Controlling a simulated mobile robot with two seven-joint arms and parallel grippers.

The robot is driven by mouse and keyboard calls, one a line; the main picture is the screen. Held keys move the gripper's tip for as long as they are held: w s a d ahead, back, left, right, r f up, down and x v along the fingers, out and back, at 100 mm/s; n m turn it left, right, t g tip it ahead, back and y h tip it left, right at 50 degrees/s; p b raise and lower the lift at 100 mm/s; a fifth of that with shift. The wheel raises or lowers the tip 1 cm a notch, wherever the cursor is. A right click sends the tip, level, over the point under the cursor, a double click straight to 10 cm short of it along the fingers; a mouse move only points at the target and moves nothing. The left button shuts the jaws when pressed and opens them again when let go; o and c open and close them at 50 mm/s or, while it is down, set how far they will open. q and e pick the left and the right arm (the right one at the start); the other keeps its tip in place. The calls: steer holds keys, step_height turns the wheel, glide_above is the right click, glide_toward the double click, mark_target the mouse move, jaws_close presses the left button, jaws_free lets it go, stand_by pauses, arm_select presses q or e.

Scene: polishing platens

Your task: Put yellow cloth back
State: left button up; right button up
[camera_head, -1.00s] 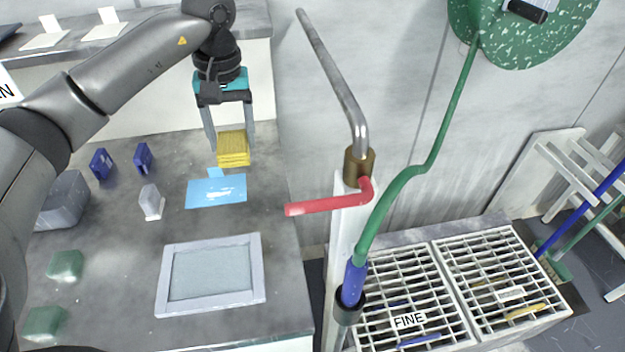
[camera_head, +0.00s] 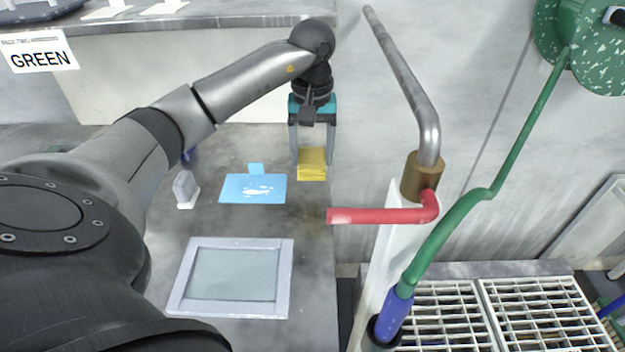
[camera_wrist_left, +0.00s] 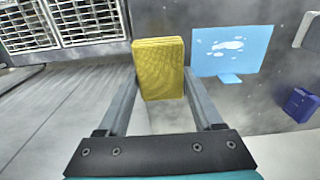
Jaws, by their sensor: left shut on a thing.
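The yellow cloth (camera_head: 312,165) is a folded block between the fingers of my left gripper (camera_head: 312,158). In the left wrist view the cloth (camera_wrist_left: 160,68) fills the gap between the fingertips, and the gripper is shut on it. It is held over the back right part of the grey bench (camera_head: 315,250); I cannot tell its exact height. A light blue sheet (camera_head: 238,189) with white marks and a small tab lies on the bench, left of the cloth. My right gripper is not in view.
A pale framed tray (camera_head: 171,300) lies at the bench front. A red handle (camera_head: 380,215) on a metal pipe (camera_head: 405,85) and a green hose (camera_head: 465,215) stand right of the bench. A small grey block (camera_head: 185,187) is left of the sheet.

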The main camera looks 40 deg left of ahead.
mark_target(312, 190)
arm_select(q)
step_height(312, 190, down, 2)
steer(key=shift+f, duration=0.35)
steer(key=shift+f+b, duration=0.5)
steer(key=shift+f, duration=1.45)
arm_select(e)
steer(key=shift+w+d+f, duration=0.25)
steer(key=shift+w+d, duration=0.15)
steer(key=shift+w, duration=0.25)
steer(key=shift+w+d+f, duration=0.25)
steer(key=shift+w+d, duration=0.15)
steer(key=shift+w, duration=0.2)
arm_select(q)
steer(key=shift+f, duration=0.15)
steer(key=o, duration=1.3)
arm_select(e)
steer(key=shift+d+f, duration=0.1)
